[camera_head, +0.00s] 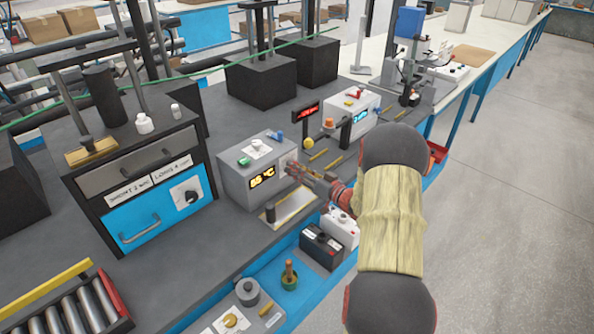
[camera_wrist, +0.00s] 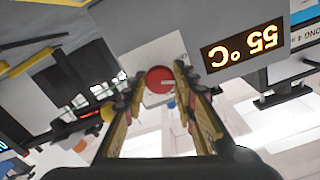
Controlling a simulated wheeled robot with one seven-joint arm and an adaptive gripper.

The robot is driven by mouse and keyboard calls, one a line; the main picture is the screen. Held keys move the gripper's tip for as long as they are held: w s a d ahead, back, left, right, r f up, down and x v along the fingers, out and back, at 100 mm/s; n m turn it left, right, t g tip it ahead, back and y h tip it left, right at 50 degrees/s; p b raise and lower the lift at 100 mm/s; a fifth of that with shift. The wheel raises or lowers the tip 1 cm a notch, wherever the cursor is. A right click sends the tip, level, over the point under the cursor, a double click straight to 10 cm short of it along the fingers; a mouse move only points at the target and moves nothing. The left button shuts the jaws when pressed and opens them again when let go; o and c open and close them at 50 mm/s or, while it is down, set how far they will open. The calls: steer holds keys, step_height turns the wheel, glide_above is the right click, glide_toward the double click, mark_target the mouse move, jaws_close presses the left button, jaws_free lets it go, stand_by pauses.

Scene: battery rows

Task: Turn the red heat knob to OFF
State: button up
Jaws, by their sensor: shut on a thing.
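The red heat knob (camera_wrist: 160,79) shows in the wrist view on a white plate (camera_wrist: 155,52) on the grey heater box (camera_wrist: 245,20). My gripper (camera_wrist: 158,84) has one finger on each side of the knob and is shut on it. In the head view my gripper (camera_head: 297,172) reaches the right side of the grey heater box (camera_head: 233,183) and hides the knob. The box's lit display (camera_head: 262,177) is in both views; in the wrist view it is upside down and reads 55 °C. I cannot make out the knob's pointer or markings.
On top of the box are a green button (camera_head: 244,162) and a blue part (camera_head: 279,136). A white box with a blue display (camera_head: 352,122) stands behind my arm. A black-and-white battery (camera_head: 321,247) sits below at the bench's front. A blue-drawer cabinet (camera_head: 150,214) is left.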

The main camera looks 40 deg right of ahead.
steer(key=shift+f+n+b, duration=0.15)
steer(key=shift+n+b, duration=0.55)
steer(key=shift+n, duration=1.3)
steer(key=o, duration=1.2)
steer(key=shift+c, duration=0.2)
steer(key=shift+s, duration=0.1)
steer(key=s, duration=1.1)
steer(key=shift+s+d, duration=0.4)
steer(key=shift+d, duration=0.05)
